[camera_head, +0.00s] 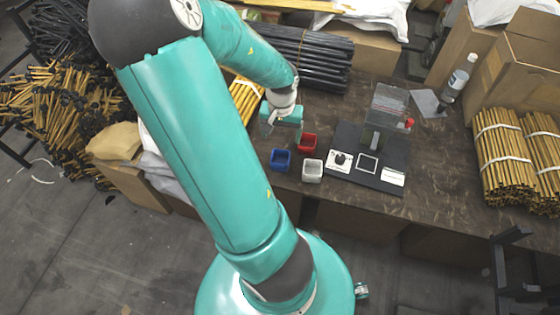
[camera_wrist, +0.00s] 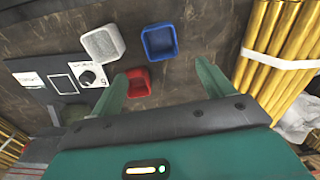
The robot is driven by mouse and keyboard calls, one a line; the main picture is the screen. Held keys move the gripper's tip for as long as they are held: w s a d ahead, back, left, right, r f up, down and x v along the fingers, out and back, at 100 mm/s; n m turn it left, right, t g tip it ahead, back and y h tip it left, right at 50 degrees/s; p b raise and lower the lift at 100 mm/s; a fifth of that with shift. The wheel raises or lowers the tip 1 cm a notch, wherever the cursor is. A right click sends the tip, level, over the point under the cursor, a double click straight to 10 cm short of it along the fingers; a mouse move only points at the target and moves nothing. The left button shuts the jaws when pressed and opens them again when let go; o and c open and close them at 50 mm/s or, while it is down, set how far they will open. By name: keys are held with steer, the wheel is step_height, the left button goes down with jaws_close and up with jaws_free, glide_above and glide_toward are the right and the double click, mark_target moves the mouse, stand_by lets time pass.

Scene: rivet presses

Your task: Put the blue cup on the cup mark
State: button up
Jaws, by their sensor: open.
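The blue cup (camera_head: 280,160) is a small square open cup on the dark table, left of the white cup (camera_head: 312,171) and near the red cup (camera_head: 307,142). In the wrist view the blue cup (camera_wrist: 160,41) stands beyond my fingers, at upper middle. My gripper (camera_head: 283,128) is open and empty, behind the blue cup in the head view. In the wrist view my gripper (camera_wrist: 160,75) has its two fingers apart, with the red cup (camera_wrist: 138,83) showing between them. The likely cup mark, a white-outlined square (camera_head: 367,163), lies bare on the black base plate (camera_head: 350,145).
The press (camera_head: 385,110) with a clear guard stands on the black plate. A knob panel (camera_head: 340,160) and a white label (camera_head: 392,177) flank the square. Bundled rods (camera_head: 310,58) lie behind; boxes and a bottle (camera_head: 458,78) stand at the right.

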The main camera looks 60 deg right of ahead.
mark_target(281, 156)
step_height(281, 156, down, 12)
steer(key=shift+f, duration=0.15)
stand_by(0.4)
steer(key=shift+c, duration=0.4)
steer(key=c, duration=1)
steer(key=shift+w, duration=0.1)
steer(key=shift+c, duration=0.3)
steer(key=shift+r, duration=0.25)
